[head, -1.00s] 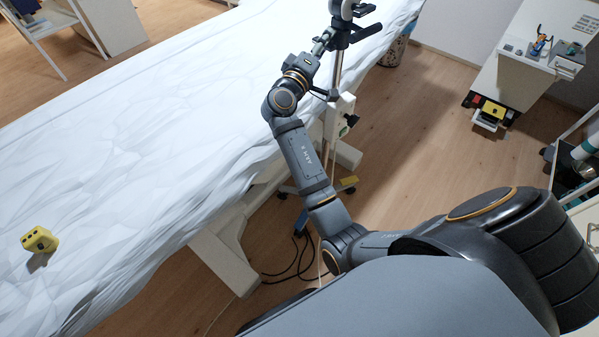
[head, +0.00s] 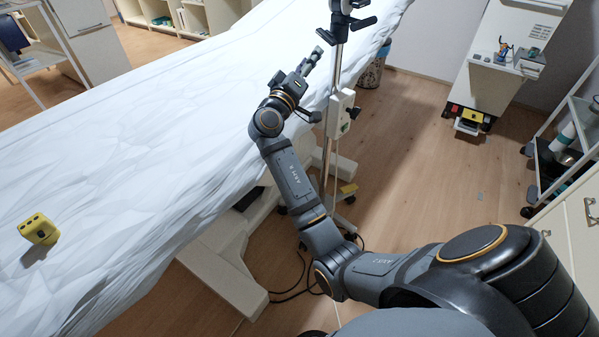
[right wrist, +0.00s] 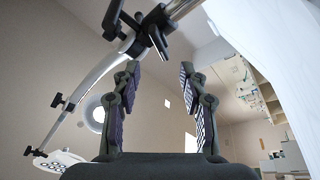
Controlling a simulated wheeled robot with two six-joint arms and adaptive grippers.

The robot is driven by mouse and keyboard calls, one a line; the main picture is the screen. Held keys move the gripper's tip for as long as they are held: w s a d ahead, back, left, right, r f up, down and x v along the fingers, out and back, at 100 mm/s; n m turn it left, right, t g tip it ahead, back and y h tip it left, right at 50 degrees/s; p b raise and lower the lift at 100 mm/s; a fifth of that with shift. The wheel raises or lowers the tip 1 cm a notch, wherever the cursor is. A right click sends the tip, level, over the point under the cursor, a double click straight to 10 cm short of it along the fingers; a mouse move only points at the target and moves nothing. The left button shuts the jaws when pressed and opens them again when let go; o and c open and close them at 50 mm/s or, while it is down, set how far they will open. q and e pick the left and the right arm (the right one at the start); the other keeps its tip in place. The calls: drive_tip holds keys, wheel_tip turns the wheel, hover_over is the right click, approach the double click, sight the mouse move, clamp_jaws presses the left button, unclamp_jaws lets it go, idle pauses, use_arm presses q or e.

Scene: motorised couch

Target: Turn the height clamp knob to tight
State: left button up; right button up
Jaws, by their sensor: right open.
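A metal pole stand (head: 335,70) rises beside the couch. A black clamp with dark handles or knobs (head: 364,22) sits high on the pole, cut by the top edge of the head view. The right wrist view shows a black clamp and knob (right wrist: 155,30) on the pole, beyond my fingertips. I cannot tell which knob is the height clamp knob or how tight it is. My right gripper (head: 316,52) is open and empty, left of the pole and apart from the clamp. Its two fingers (right wrist: 159,75) stand wide apart in the right wrist view. My left gripper is out of view.
A white box with a black knob (head: 353,112) is fixed lower on the pole. A white-covered couch (head: 130,150) fills the left, with a yellow block (head: 38,230) on it. A white cart (head: 490,80) stands right.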

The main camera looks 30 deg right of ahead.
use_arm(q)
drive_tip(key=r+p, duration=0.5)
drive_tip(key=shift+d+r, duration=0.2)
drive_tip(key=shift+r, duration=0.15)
use_arm(e)
drive_tip(key=s+a+f+n+g+y, duration=0.1)
drive_tip(key=f+y, duration=0.3)
drive_tip(key=f, duration=1)
drive_tip(key=s+a+f+n+y, duration=0.1)
drive_tip(key=f+y, duration=0.4)
drive_tip(key=f, duration=0.9)
drive_tip(key=shift+s+a+f+n+g, duration=0.2)
drive_tip(key=shift+s+n+g, duration=0.2)
drive_tip(key=shift+s+n, duration=0.6)
drive_tip(key=shift+s, duration=0.15)
